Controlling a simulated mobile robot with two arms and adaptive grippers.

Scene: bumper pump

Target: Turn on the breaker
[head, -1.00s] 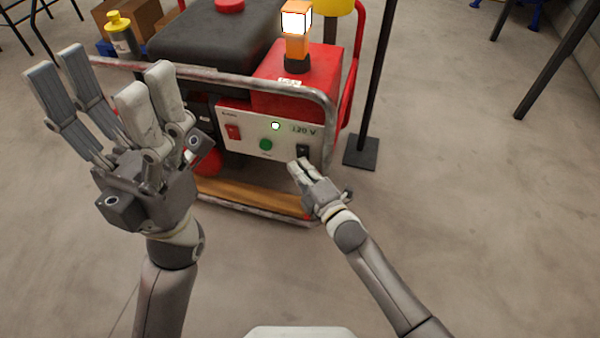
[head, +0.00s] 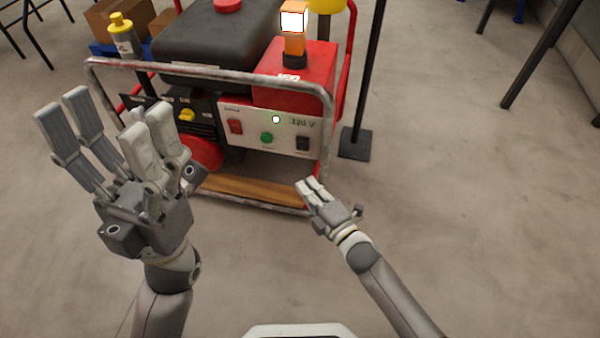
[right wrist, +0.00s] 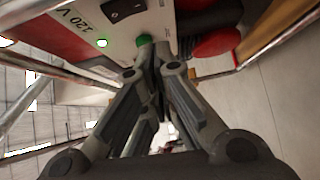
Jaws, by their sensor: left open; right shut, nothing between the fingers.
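I cannot tell which switch is the breaker. The black switch also shows at the top of the right wrist view (right wrist: 125,10). My right gripper (head: 311,186) is shut and empty, below and in front of the panel's right end, apart from it. My left gripper (head: 105,118) is open and empty, left of the panel.
A grey tubular frame (head: 215,80) surrounds the generator, with a wooden board (head: 245,190) low in front. A beacon (head: 294,22) on the red housing (head: 300,75) glows. A black post (head: 362,90) stands to the right.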

